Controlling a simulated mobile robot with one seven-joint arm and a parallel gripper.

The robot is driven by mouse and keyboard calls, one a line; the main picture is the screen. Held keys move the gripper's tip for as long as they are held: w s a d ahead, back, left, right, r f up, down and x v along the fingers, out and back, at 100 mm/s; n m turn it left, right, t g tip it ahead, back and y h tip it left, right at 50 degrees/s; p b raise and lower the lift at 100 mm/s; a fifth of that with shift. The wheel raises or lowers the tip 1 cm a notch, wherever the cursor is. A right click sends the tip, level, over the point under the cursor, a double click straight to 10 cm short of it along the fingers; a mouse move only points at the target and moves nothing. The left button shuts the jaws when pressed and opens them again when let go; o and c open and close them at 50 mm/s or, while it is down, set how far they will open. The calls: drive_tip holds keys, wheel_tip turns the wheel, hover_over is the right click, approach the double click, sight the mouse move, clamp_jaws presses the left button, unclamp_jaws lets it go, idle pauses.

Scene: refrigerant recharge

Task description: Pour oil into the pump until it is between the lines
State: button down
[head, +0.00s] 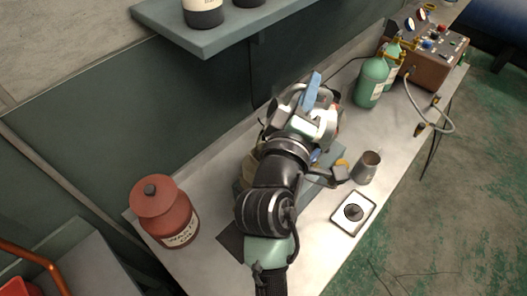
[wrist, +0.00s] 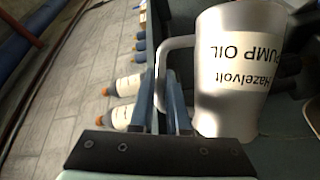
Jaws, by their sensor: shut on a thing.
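In the wrist view, a frosted grey jug (wrist: 212,85) labelled "Hazelvolt PUMP OIL" fills the right side, its lettering upside down. My gripper (wrist: 162,82) has its blue fingers shut on the jug's handle (wrist: 172,43). The jug's mouth and any oil are not visible, and I cannot tell how far it is tilted. In the head view, my arm reaches over the middle of the bench, with a blue finger (head: 312,90) showing at its end. A grey-green machine (head: 322,192), probably the pump, lies mostly hidden under my arm. Its level lines cannot be seen.
A red canister (head: 165,212) stands at the bench's left. A small metal cup (head: 366,168) and a white scale (head: 347,222) sit right of my arm. Green bottles (head: 371,84) and a brown gauge box (head: 432,66) stand at the far end. A wall shelf (head: 215,38) overhangs behind.

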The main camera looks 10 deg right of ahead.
sight(331, 94)
drive_tip(key=shift+d, duration=0.25)
drive_tip(key=shift+s+d, duration=0.1)
drive_tip(key=shift+d, duration=0.15)
drive_tip(key=shift+d, duration=0.1)
drive_tip(key=shift+a+f+n+t+b, duration=0.15)
drive_tip(key=shift+a+n+t+b, duration=0.15)
drive_tip(key=shift+a+n+b, duration=0.35)
idle(2.7)
drive_tip(key=shift+d, duration=0.15)
drive_tip(key=d+m+p, duration=0.1)
drive_tip(key=p, duration=0.1)
drive_tip(key=d+r+m+g+p, duration=0.1)
drive_tip(key=p, duration=0.1)
drive_tip(key=d+r+m+p, duration=0.1)
drive_tip(key=p, duration=0.1)
drive_tip(key=shift+s+d+r+m+y, duration=0.1)
drive_tip(key=shift+s+m+y, duration=0.2)
drive_tip(key=shift+m, duration=0.05)
drive_tip(key=shift+d+f+m+g, duration=0.25)
drive_tip(key=shift+f+m+g, duration=0.05)
drive_tip(key=shift+g, duration=0.1)
drive_tip(key=shift+f, duration=0.3)
